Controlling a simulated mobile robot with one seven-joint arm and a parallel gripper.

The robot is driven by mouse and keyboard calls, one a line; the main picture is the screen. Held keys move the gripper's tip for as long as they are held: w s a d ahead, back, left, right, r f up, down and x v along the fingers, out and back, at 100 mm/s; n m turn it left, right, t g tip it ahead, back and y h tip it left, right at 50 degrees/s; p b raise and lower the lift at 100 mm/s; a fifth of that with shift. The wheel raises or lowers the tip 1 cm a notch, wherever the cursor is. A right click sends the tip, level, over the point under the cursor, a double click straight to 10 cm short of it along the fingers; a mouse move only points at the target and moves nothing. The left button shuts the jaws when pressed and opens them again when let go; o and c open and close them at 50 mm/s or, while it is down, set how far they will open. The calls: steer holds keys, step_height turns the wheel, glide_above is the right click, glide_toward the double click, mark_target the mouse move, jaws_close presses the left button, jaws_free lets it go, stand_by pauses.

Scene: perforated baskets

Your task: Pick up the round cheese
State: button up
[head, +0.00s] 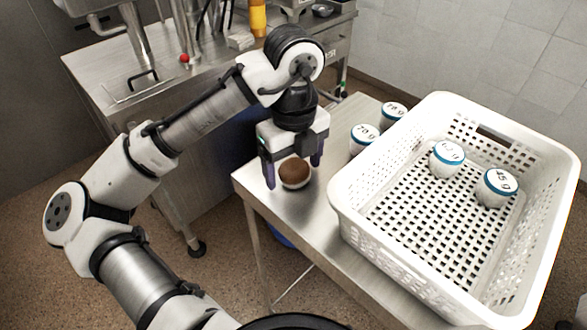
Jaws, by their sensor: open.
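A small round thing with a brown top and a white lower side (294,173), which looks like the round cheese, sits on the near left end of the steel table (258,178). My gripper (293,168) points down over it, open. One dark finger is at its left and the other at its upper right, with the round thing between them in the picture. I cannot tell whether either finger touches it.
A large white perforated basket (345,212) fills the table's right side, holding two white round items with blue bands (447,159) (496,187). Two similar ones (362,139) (392,115) stand behind the basket's left edge. A steel counter (110,85) with utensils stands behind.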

steer(key=c, duration=1.2)
steer(key=shift+r, duration=0.1)
